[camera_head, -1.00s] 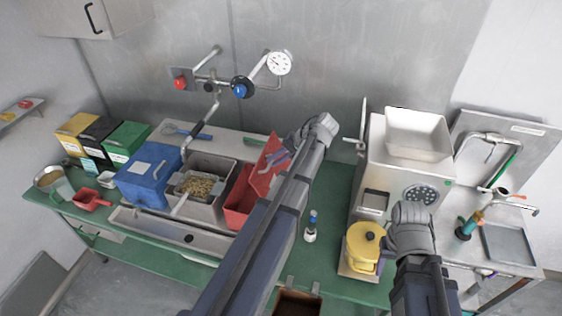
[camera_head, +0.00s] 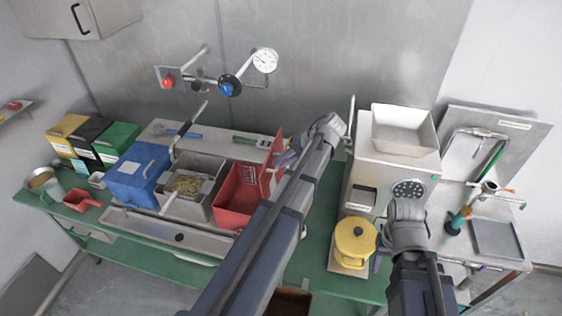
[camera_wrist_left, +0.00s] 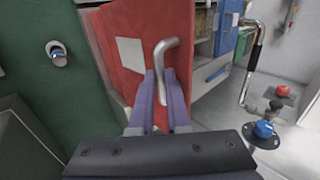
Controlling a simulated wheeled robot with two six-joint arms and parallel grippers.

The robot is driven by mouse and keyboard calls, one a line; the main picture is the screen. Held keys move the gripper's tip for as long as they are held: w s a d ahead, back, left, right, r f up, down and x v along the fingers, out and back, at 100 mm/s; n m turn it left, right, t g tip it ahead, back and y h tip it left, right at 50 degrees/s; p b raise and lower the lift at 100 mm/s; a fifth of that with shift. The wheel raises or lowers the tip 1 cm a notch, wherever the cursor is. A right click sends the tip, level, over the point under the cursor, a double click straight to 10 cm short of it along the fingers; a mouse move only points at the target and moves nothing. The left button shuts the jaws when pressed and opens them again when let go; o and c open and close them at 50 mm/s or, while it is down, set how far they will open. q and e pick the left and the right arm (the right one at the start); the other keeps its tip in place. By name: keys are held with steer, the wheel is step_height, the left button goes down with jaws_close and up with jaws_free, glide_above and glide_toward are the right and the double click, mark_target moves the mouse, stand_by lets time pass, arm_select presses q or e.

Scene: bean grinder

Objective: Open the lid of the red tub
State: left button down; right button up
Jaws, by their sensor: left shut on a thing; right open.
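The red tub (camera_head: 232,203) stands on the green bench, right of the grey sink. Its red lid (camera_head: 274,160) stands about upright at the tub's right side, and the tub's inside shows. My left gripper (camera_head: 290,155) is at the lid's right face. In the left wrist view my left gripper (camera_wrist_left: 160,88) is shut on the lid's metal handle (camera_wrist_left: 161,62), and the red lid (camera_wrist_left: 130,40) fills the middle. My right gripper (camera_head: 385,252) is beside the yellow container (camera_head: 356,238); its fingers are mostly hidden.
A blue bin (camera_head: 140,172) stands left of the sink (camera_head: 210,172), which holds a tray of beans (camera_head: 188,186). The grinder (camera_head: 392,165) stands right of my left arm. Pipes with a gauge (camera_head: 264,61) are on the back wall.

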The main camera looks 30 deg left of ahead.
arm_select(q)
steer(key=shift+f, duration=0.1)
steer(key=c, duration=0.9)
jaws_free()
steer(key=shift+w+a+f, duration=0.1)
steer(key=shift+w, duration=0.1)
steer(key=shift+s, duration=0.1)
steer(key=p+v, duration=0.6)
steer(key=v, duration=0.2)
